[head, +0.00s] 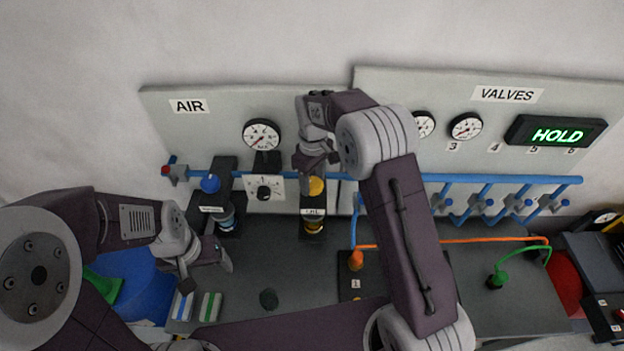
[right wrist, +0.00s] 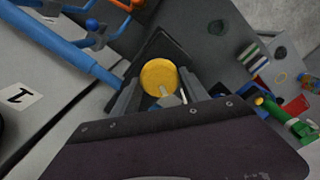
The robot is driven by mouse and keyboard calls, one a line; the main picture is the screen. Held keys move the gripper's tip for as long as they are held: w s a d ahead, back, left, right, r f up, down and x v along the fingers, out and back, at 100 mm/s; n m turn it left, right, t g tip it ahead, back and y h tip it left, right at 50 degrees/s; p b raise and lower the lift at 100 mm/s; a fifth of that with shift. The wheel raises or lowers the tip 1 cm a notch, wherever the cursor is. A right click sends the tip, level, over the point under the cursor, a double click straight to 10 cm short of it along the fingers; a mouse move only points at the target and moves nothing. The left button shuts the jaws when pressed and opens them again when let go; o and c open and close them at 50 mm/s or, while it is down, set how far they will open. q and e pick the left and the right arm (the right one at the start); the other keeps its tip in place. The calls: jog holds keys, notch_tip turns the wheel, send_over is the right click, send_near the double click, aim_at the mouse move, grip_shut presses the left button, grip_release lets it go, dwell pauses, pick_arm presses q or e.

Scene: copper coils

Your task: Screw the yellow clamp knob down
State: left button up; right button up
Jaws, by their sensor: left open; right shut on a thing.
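The yellow clamp knob (head: 316,187) sits on top of a dark upright clamp stand with a small label on its front. My right gripper (head: 312,166) comes down over it from above. In the right wrist view the yellow knob (right wrist: 159,76) lies between the two fingers of my right gripper (right wrist: 158,88), which is shut on it. A yellow and dark part (head: 314,226) shows lower in the same clamp stand. My left gripper (head: 222,262) is open and empty, low over the left part of the bench and apart from the clamp.
A similar clamp with a blue knob (head: 210,184) stands to the left. A blue pipe (head: 460,179) with several valves runs along the panel. A display (head: 556,132) reads HOLD. An orange plug (head: 356,260) stands right of the yellow clamp. Striped blocks (head: 210,306) lie near the front left.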

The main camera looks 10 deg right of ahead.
aim_at(313, 183)
jog(key=m, duration=0.6)
jog(key=shift+m, duration=0.3)
jog(key=m, duration=0.5)
jog(key=shift+s+d+f, duration=0.1)
jog(key=shift+f, duration=0.05)
jog(key=shift+m, duration=0.4)
jog(key=o, duration=1.4)
jog(key=shift+c, duration=0.2)
jog(key=shift+r, duration=0.45)
notch_tip(313, 183, up, 8)
jog(key=shift+s+r+b, duration=0.1)
jog(key=shift+r+b, duration=0.1)
jog(key=shift+b, duration=0.65)
